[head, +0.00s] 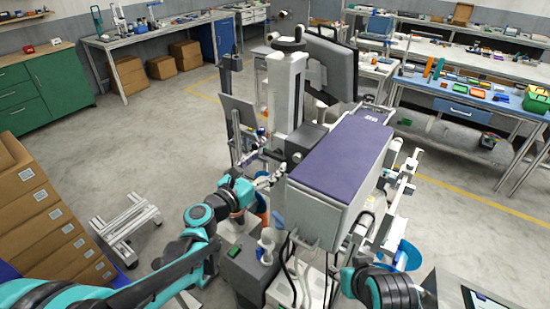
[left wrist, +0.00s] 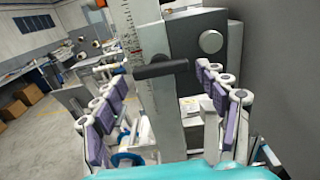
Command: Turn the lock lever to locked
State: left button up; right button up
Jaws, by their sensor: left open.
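My left gripper (head: 268,181) reaches in from the left, beside the column of the machine in the middle. In the left wrist view its two purple-padded fingers (left wrist: 164,78) are spread wide and hold nothing. A black bar-shaped handle (left wrist: 160,69), which looks like the lock lever, lies nearly level across the pale upright post (left wrist: 154,35). It shows between the fingers and appears apart from both. Its lock marking cannot be read. In the head view I cannot make out the lever near the gripper. My right arm shows at the bottom right; its gripper is out of view.
The purple-topped machine bed (head: 343,148) stands right of my left gripper. A grey block with a round knob (left wrist: 211,41) sits behind the handle. Cardboard boxes (head: 38,205) are stacked at the left. A blue workbench (head: 462,101) stands at the right. Floor is open at the left middle.

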aim_at(276, 155)
pick_arm(q)
jog(key=shift+x, duration=1.35)
jog(key=c, duration=0.9)
jog(key=shift+o, duration=0.2)
